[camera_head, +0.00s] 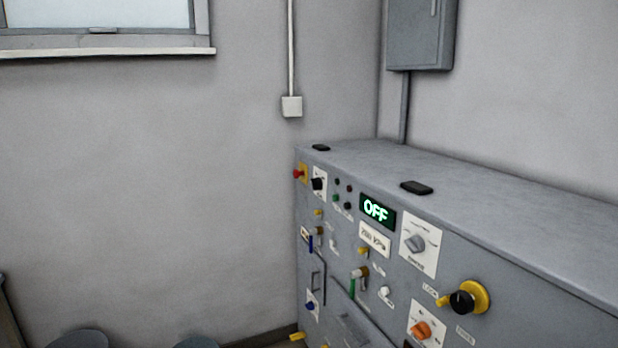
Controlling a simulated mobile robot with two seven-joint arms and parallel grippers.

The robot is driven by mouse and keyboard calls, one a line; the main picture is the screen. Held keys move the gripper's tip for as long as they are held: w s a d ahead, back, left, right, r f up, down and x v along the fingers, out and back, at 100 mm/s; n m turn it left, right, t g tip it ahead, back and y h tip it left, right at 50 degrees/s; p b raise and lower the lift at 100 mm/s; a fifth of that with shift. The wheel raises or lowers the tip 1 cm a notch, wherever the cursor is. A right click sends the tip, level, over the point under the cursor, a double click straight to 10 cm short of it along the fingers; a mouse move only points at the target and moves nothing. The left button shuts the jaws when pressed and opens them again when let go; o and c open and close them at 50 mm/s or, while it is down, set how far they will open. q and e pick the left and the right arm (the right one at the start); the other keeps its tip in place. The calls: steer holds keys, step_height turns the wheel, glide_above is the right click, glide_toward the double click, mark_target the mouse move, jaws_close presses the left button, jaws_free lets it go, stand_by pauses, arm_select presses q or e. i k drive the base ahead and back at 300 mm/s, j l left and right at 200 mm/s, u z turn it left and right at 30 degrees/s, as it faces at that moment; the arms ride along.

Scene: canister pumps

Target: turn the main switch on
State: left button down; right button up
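A grey control cabinet (400,165) stands at the right, its panel facing left and front. A grey rotary knob on a white plate (416,242) and a black knob on a white plate (318,184) are also on the panel. I cannot read which one is labelled as the main switch. Neither of my grippers is in view.
A red button on yellow (299,174) is at the panel's far left end. An orange knob (421,330) is low on the panel. Small levers and lamps fill the rest. A grey wall box (421,35) hangs above.

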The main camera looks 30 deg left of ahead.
mark_target(317, 183)
steer(key=i+j+u, duration=0.1)
steer(key=j+u, duration=0.15)
steer(key=u, duration=0.2)
steer(key=i+j+u, duration=0.1)
steer(key=u, duration=0.35)
steer(key=i+j+u, duration=0.5)
steer(key=i+j, duration=0.25)
steer(key=i, duration=0.1)
